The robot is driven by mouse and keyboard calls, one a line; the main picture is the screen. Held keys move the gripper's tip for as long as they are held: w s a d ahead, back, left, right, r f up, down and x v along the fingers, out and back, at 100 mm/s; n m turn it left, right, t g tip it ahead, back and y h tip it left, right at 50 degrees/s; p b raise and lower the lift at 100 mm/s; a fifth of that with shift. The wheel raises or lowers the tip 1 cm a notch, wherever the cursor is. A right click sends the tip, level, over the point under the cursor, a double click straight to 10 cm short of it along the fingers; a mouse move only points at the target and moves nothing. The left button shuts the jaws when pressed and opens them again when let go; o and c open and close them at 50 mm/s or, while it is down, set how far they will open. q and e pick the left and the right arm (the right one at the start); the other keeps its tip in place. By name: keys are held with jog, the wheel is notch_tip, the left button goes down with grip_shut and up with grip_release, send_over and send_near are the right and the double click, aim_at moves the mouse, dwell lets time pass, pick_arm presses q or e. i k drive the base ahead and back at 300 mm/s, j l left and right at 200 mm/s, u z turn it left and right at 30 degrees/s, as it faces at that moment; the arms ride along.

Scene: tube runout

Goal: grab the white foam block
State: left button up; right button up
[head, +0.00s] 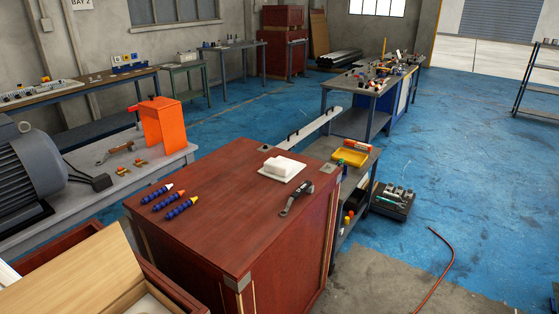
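A white block (284,165), which looks like the foam block, rests on a flat pale sheet (293,177). Both lie near the far edge of the reddish-brown wooden cabinet top (225,215), right of the picture's middle. The block's top and near sides show, and nothing covers it. Neither of my grippers shows in the head view.
A metal tool (296,198) lies just in front of the block. Several blue segmented tubes (170,198) with coloured tips lie on the cabinet's left. An open wooden crate (85,270) stands at lower left. A red hose (438,275) lies on the floor at right.

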aim_at(277, 167)
jog(key=i+l+u, duration=0.1)
jog(key=i+l, duration=0.15)
jog(key=l, duration=0.15)
jog(key=i+l+u, duration=0.1)
jog(key=i+l, duration=0.15)
jog(key=l, duration=0.2)
jog(key=i+l+u, duration=0.1)
jog(key=i+l, duration=0.15)
jog(key=l, duration=0.2)
jog(key=i+l+u, duration=0.1)
jog(key=i+l, duration=0.15)
jog(key=l, duration=0.2)
jog(key=i+l+u, duration=0.1)
jog(key=l, duration=0.4)
jog(key=i+l+u, duration=0.1)
jog(key=i+l, duration=0.2)
jog(key=l, duration=0.2)
jog(key=i+l+u, duration=0.1)
jog(key=l, duration=0.4)
jog(key=i+l+u, duration=0.15)
jog(key=l, duration=0.4)
